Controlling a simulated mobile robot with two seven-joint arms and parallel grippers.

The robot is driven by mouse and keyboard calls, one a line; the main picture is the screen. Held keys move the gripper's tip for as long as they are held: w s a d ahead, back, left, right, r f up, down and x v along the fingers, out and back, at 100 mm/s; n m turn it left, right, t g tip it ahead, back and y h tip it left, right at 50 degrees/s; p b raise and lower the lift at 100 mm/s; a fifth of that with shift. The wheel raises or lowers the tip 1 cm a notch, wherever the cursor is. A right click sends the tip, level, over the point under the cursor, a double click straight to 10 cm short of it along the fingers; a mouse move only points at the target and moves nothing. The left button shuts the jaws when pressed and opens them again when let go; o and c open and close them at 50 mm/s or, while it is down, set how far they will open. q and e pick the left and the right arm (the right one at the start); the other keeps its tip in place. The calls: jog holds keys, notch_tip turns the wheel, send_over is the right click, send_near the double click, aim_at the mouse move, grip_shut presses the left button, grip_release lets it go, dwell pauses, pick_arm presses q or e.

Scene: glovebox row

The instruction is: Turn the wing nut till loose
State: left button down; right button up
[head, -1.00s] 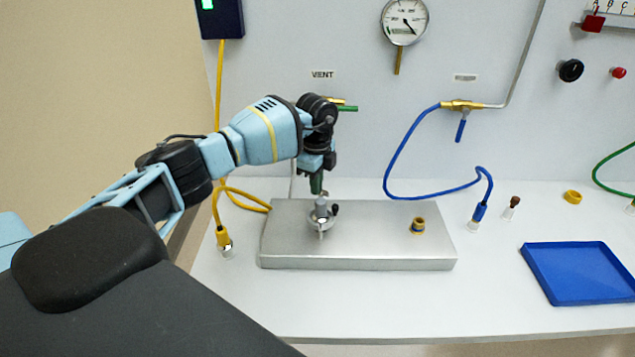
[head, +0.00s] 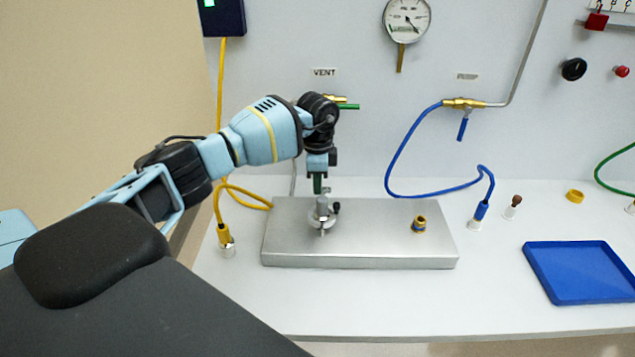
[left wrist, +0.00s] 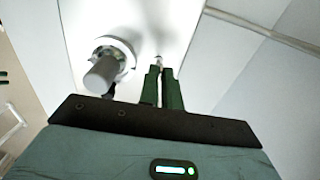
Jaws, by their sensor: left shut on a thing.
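My left gripper (head: 318,186) points down behind a silver post fitting (head: 322,212) on the metal block (head: 380,245). In the left wrist view its two green fingers (left wrist: 162,75) are close together. A small metallic piece (left wrist: 158,60) shows at their tips; it looks like the wing nut, but is mostly hidden and too small to be sure. I cannot tell whether it is still on a thread. The post fitting, with its round flange, stands beside the fingers in the wrist view (left wrist: 102,74). My right gripper is out of view.
A yellow-and-dark fitting (head: 419,224) sits on the block's right side. A yellow hose connector (head: 226,240) stands left of the block, and a blue one (head: 481,210) right. A blue tray (head: 582,272) lies at the right. The front bench strip is clear.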

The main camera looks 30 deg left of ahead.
pick_arm(q)
jog(key=c, duration=1.6)
grip_release()
jog(key=shift+r, duration=0.1)
notch_tip(320, 180, up, 8)
jog(key=shift+f, duration=0.2)
jog(key=shift+f, duration=0.1)
